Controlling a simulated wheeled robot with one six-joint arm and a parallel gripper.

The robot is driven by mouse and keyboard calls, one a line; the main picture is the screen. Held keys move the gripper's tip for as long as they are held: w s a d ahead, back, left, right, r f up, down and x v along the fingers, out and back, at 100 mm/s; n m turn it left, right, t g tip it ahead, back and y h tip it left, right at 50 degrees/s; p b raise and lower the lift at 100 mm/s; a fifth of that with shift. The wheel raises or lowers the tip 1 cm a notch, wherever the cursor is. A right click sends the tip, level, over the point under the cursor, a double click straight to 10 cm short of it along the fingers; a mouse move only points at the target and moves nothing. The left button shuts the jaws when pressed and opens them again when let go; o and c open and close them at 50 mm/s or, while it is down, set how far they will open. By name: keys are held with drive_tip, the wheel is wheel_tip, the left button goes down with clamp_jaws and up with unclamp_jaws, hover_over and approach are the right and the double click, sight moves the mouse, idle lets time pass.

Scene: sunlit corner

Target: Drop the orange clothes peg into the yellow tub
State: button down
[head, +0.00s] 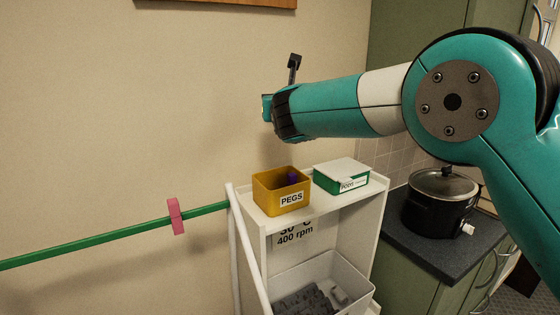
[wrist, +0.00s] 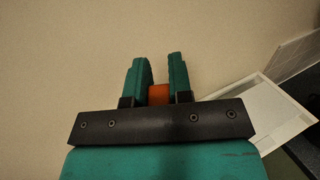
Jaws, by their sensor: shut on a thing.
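My gripper (wrist: 160,78) is shut on the orange clothes peg (wrist: 159,95), which shows between the two teal fingers in the wrist view. In the head view my gripper (head: 267,107) is raised in front of the wall, above and slightly left of the yellow tub; the peg cannot be made out there. The yellow tub (head: 266,199), labelled PEGS, stands open on top of the white shelf unit. Something purple (head: 292,178) shows inside it. The tub is not visible in the wrist view.
A green and white box (head: 341,177) stands right of the tub on the white shelf unit (head: 320,209). A pink peg (head: 175,216) hangs on a green line (head: 110,238) at left. A black cooker (head: 440,207) stands on the dark counter at right.

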wheel_tip(320, 180, down, 13)
drive_tip(key=p, duration=0.3)
drive_tip(key=shift+p, duration=0.35)
drive_tip(key=shift+f+b, duration=0.4)
drive_tip(key=shift+f, duration=0.15)
drive_tip(key=c, duration=1)
unclamp_jaws()
drive_tip(key=shift+c, duration=0.2)
